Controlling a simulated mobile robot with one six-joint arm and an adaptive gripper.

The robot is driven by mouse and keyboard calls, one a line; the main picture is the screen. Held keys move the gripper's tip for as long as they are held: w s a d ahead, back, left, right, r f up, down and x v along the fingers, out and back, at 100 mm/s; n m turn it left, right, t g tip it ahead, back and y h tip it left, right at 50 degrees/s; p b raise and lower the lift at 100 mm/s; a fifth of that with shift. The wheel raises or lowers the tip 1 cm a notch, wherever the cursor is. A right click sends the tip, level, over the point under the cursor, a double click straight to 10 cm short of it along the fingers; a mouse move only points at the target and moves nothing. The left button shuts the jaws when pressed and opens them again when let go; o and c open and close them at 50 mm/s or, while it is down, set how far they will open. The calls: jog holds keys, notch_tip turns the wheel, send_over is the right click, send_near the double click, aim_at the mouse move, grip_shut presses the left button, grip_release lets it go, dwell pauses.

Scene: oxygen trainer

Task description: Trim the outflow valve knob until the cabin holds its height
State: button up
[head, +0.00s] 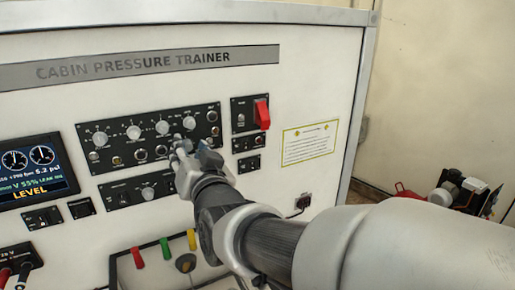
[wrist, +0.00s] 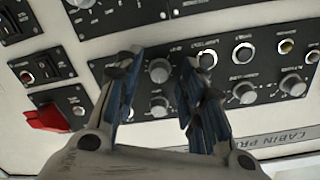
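The black control panel (head: 150,137) carries several round silver knobs, and my gripper is at its lower right part. I cannot read the small labels, so I cannot tell which knob is the outflow valve knob. My gripper (head: 180,146) has its fingers pointed at the panel. In the wrist view my gripper (wrist: 163,62) has its two fingers apart, with one silver knob (wrist: 159,70) between the tips and another silver knob (wrist: 158,105) nearer the palm. Contact cannot be told. The display (head: 35,172) reads "LEVEL" in yellow, 5.3 psi and 55%.
A red guarded switch (head: 262,114) is right of the panel and shows in the wrist view (wrist: 47,117). A smaller knob panel (head: 125,192) lies just below. Red, green and yellow levers (head: 164,247) stand lower down. Black-and-red plugs (head: 12,272) are at lower left.

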jog(key=v, duration=1.2)
jog(key=shift+f, duration=0.1)
